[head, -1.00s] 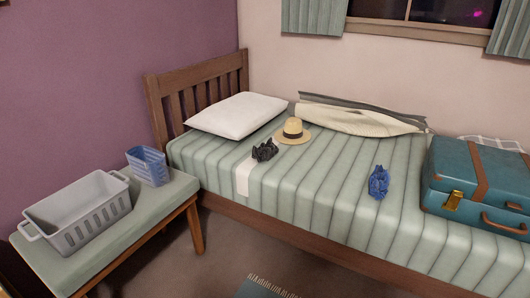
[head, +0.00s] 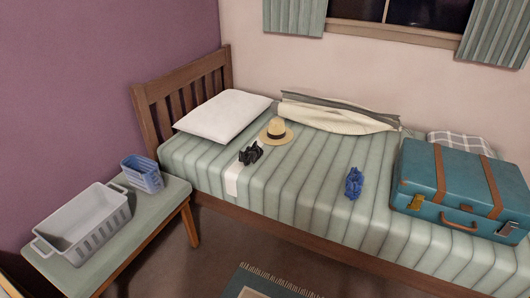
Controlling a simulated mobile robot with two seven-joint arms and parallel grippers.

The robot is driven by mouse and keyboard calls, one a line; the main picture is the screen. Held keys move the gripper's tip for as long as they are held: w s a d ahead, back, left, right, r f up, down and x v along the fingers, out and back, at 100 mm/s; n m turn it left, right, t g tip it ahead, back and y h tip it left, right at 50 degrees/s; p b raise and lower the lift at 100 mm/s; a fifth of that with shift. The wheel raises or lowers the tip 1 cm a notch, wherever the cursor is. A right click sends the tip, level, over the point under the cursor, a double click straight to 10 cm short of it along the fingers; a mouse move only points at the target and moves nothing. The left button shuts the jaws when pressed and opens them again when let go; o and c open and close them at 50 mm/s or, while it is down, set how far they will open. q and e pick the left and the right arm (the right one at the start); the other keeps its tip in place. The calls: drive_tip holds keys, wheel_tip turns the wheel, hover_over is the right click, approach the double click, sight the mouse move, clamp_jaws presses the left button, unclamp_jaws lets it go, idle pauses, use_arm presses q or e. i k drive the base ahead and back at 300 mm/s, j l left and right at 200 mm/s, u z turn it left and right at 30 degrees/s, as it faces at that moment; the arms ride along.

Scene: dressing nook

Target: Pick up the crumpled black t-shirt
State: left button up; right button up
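The crumpled black t-shirt (head: 250,154) lies in a small heap on the striped green bed (head: 300,181), toward its near edge. It sits beside a white strip (head: 232,180) on the mattress and just in front of a straw hat (head: 276,131). It looks apart from the hat, though the gap is small. Neither of my grippers shows in the head view.
A crumpled blue cloth (head: 354,183) and a teal suitcase (head: 461,186) are on the bed's right part. A bench (head: 97,262) at left holds a grey basket (head: 84,222) and a blue basket (head: 142,174). Floor in front is open.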

sight(252, 154)
drive_tip(key=i+j+z, duration=0.1)
drive_tip(key=z, duration=0.25)
drive_tip(key=i+j+z, duration=0.1)
drive_tip(key=j+z, duration=0.4)
drive_tip(key=z, duration=0.15)
drive_tip(key=i+j+z, duration=0.15)
drive_tip(key=j, duration=0.4)
drive_tip(key=j+z, duration=0.15)
drive_tip(key=j, duration=0.4)
drive_tip(key=i+j, duration=0.3)
drive_tip(key=i, duration=0.25)
drive_tip(key=i+j, duration=0.35)
drive_tip(key=i, duration=0.15)
